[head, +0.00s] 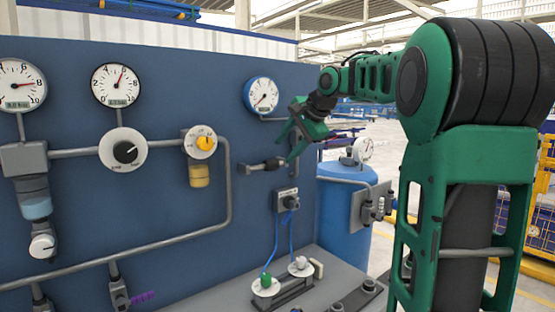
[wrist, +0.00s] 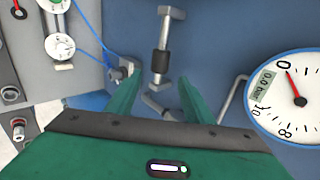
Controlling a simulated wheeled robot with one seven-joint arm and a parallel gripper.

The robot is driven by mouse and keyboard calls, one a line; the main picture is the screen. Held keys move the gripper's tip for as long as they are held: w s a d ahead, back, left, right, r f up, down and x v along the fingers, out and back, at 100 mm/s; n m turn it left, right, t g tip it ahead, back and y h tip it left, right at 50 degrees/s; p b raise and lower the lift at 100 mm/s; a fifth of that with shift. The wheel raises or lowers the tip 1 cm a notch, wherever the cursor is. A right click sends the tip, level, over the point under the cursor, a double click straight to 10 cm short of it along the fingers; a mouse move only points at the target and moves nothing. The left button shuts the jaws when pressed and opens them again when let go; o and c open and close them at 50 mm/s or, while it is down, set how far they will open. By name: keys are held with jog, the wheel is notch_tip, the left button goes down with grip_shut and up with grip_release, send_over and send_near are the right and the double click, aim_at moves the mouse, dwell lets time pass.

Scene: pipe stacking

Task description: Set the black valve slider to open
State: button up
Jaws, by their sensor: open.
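The black valve slider (wrist: 160,67) is a dark sleeve around a short grey metal pipe in the wrist view. Pipe shows above and below it. In the head view the slider (head: 272,164) sits near the right part of the blue panel. My green gripper (head: 288,146) is open beside it in the head view. In the wrist view the gripper's two fingers (wrist: 160,84) point towards the pipe, one on each side, with a gap between them. Nothing is held. Whether a finger touches the pipe cannot be told.
A round gauge (wrist: 295,96) is close to the right finger in the wrist view. A small grey box (head: 286,199) with blue cables is below the slider in the head view. Two round connectors (head: 266,286) stand on the ledge. A blue tank (head: 343,215) stands to the right.

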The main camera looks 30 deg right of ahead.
jog(key=shift+v, duration=1.45)
jog(key=s+a+f+n+g, duration=0.2)
jog(key=s+f+n+g, duration=0.1)
jog(key=s+f, duration=0.7)
jog(key=s+a+f+n+g, duration=0.3)
jog(key=s+f+n, duration=0.1)
jog(key=s+f, duration=0.7)
jog(key=s+a+f+n+g, duration=0.2)
jog(key=s+f, duration=0.8)
jog(key=s, duration=0.5)
jog(key=shift+s+a+f+n+g, duration=0.4)
jog(key=shift+n+g, duration=0.2)
jog(key=shift+n, duration=0.3)
jog(key=shift+w+f+h, duration=0.25)
jog(key=shift+w+h, duration=0.05)
jog(key=shift+w, duration=0.35)
